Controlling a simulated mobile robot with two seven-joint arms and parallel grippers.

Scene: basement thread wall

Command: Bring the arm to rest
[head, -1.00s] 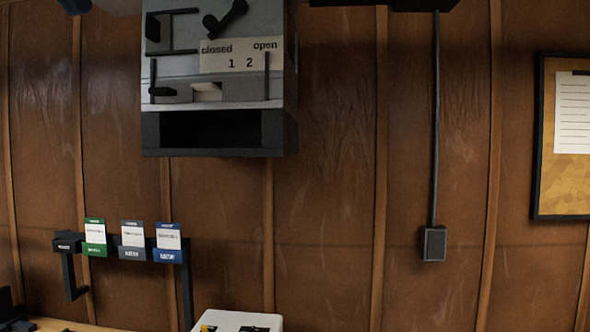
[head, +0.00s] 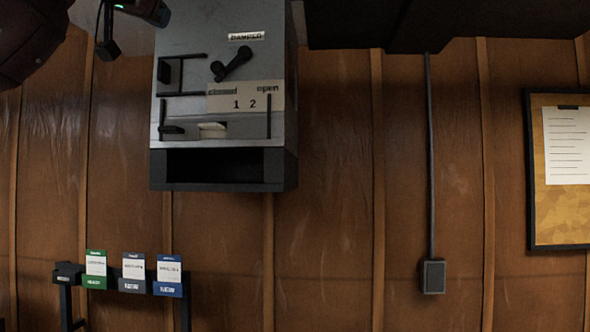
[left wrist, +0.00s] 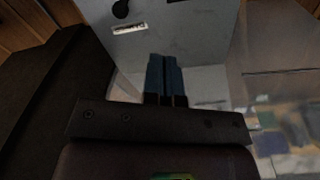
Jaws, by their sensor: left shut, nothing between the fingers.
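My left arm comes in at the top left of the head view, and my left gripper (head: 107,48) shows there near the top edge, left of the grey damper box (head: 222,85). In the left wrist view the two blue-grey fingers (left wrist: 166,78) are together with nothing between them. The face of the damper box (left wrist: 185,40) lies beyond them. I cannot tell the gap between fingers and box. My right gripper is in neither view.
The damper box on the brown panelled wall has a dark lever (head: 233,66) and an open dark slot (head: 220,166) below. A rack with cards (head: 134,272) is lower left. A conduit box (head: 433,276) and a pinboard (head: 560,215) are to the right.

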